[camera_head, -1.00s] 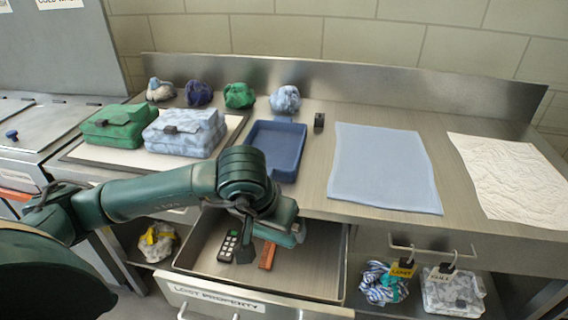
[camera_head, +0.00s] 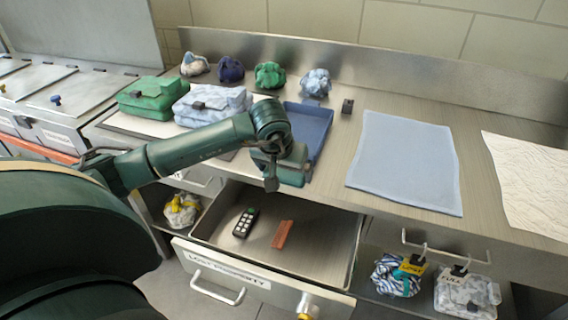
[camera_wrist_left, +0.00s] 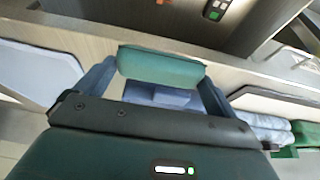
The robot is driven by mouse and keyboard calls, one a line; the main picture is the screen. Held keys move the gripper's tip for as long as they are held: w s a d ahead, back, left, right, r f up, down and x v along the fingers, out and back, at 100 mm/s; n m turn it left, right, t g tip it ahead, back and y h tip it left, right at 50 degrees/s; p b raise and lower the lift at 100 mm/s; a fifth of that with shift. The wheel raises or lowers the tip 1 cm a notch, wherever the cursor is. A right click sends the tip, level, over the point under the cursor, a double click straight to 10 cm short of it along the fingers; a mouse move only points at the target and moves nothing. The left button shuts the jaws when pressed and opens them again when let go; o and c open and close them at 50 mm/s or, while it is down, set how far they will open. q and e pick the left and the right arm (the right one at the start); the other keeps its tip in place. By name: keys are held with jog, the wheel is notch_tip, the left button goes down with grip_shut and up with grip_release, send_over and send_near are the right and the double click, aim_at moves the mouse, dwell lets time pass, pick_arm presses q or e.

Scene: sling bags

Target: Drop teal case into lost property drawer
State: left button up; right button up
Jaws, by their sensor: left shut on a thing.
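My left gripper (camera_head: 283,172) is shut on the teal case (camera_wrist_left: 160,67), which spans between its fingers in the left wrist view. In the head view the teal case (camera_head: 294,166) is partly hidden by my wrist and appears near the counter's front edge, by the blue tray. The lost property drawer (camera_head: 318,215) is pulled open below the counter, with its label on the front. It holds a dark remote (camera_head: 245,222) and an orange-brown item (camera_head: 283,234). My right gripper is not in view.
Green (camera_head: 150,97) and pale blue (camera_head: 212,104) bags sit at the left of the counter. A blue tray (camera_head: 309,122) lies behind my gripper. A blue cloth (camera_head: 405,163) lies to the right. Tagged bundles hang at lower right. Much of the drawer floor is bare.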

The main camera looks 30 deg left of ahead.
pick_arm(q)
jog(key=shift+f, duration=0.45)
jog(key=o, duration=0.7)
jog(key=shift+r, duration=0.25)
jog(key=v, duration=1.2)
jog(key=shift+s+r+b, duration=0.25)
jog(key=shift+s+b, duration=0.05)
jog(key=shift+b, duration=0.1)
jog(key=shift+d, duration=0.15)
